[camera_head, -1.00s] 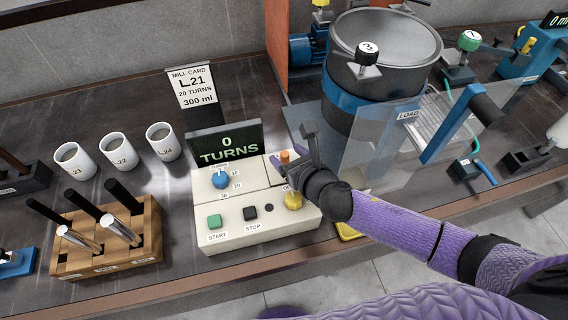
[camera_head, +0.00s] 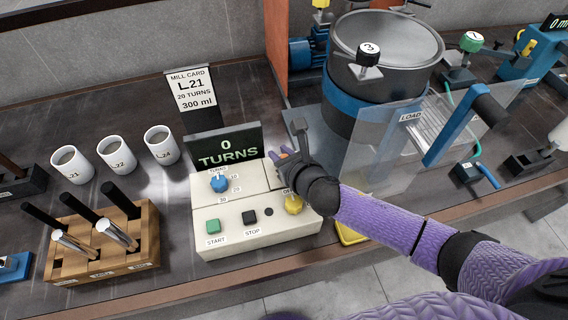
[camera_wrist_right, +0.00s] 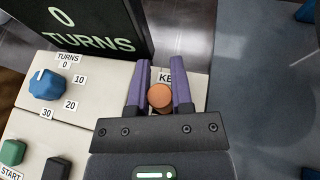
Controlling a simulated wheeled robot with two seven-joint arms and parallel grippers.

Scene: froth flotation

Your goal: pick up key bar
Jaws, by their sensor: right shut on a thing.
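The key bar (camera_wrist_right: 159,96) is a copper-orange round bar, seen end-on in the right wrist view. It sits between the two purple fingers of my right gripper (camera_wrist_right: 160,72), which is shut on it. In the head view the orange tip of the bar shows at my right gripper (camera_head: 282,153), over the back right part of the cream control box (camera_head: 262,236). A label starting "KE" is partly hidden behind the fingers. I cannot tell whether the bar's lower end is still in the box. My left gripper is not in view.
The box carries a blue dial (camera_head: 220,183), a green START button (camera_head: 212,226), a black STOP button (camera_head: 249,217) and a yellow knob (camera_head: 293,204). A "0 TURNS" display (camera_head: 226,147) stands behind. A clear guard (camera_head: 385,150) and a mill drum (camera_head: 385,55) stand to the right.

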